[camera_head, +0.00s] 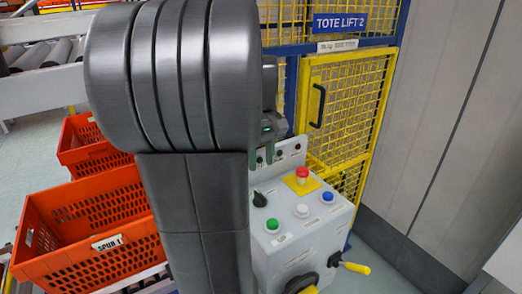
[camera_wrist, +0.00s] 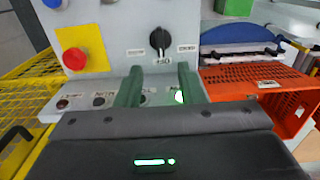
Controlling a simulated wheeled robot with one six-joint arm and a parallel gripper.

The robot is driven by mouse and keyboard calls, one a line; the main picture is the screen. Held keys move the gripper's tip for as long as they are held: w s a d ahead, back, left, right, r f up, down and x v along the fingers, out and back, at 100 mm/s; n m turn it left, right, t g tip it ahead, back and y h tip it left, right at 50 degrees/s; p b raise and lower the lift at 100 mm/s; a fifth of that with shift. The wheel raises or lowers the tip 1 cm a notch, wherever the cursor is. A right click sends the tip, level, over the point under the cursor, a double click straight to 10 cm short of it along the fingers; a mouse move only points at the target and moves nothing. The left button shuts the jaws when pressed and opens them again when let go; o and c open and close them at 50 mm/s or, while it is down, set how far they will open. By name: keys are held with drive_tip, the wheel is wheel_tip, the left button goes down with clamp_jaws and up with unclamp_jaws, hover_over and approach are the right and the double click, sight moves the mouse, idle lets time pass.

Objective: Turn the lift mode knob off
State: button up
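The black lift mode knob (camera_head: 259,199) sits on the left of the grey control box (camera_head: 300,225). It also shows in the wrist view (camera_wrist: 160,40), with small labels around it that are too blurred to read surely. I cannot tell its set position for certain. My gripper (camera_head: 269,154) is above the back of the box, partly hidden behind my arm. In the wrist view, the two green-grey fingers of my gripper (camera_wrist: 159,80) are apart with nothing between them. The knob lies just beyond the gap, not visibly touched.
A red stop button (camera_head: 302,173) on a yellow plate, a green button (camera_head: 272,224) and a blue button (camera_head: 327,197) stand close to the knob. A yellow mesh cage (camera_head: 345,105) rises behind. Orange totes (camera_head: 85,228) are at left.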

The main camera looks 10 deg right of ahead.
sight(261, 195)
wheel_tip(261, 195, up, 2)
drive_tip(key=shift+r, duration=0.2)
wheel_tip(261, 195, down, 14)
drive_tip(key=shift+r, duration=0.1)
idle(0.7)
